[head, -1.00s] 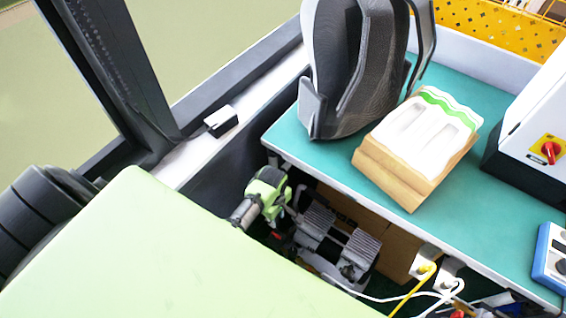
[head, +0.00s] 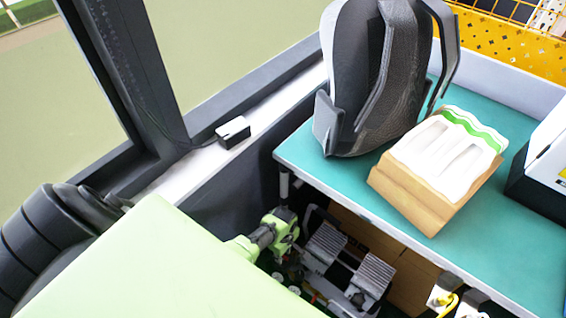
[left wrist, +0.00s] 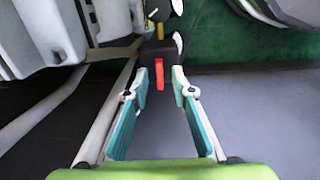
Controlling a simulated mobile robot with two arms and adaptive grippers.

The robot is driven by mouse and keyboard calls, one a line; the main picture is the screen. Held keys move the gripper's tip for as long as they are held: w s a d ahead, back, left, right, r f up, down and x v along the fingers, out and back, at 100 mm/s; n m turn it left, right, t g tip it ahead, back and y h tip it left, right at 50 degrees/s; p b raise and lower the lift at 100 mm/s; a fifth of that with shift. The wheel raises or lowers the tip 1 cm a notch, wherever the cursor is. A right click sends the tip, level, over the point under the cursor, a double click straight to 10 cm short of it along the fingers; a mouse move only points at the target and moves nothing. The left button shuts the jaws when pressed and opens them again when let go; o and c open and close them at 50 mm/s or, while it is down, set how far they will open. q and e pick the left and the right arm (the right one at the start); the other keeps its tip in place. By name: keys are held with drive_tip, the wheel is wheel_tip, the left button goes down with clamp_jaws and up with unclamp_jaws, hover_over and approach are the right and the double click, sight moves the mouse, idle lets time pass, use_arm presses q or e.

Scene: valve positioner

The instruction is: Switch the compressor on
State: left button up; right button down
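The compressor (head: 374,274), with silver ribbed cylinder heads, stands on the floor under the teal bench in the head view. My left gripper (head: 283,229) is beside it, to its left; its fingertips are hard to make out there. In the left wrist view my left gripper (left wrist: 163,92) is open, with its two teal-padded fingers apart. A small red switch (left wrist: 160,74) on a dark box (left wrist: 158,55) shows between and just beyond the fingertips. I cannot tell whether a finger touches it. My right gripper is in neither view.
The teal bench (head: 345,187) overhangs the compressor. White and yellow plugs (head: 445,297) hang at the bench's front edge.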

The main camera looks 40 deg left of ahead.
use_arm(q)
drive_tip(key=shift+f, duration=0.3)
clamp_jaws()
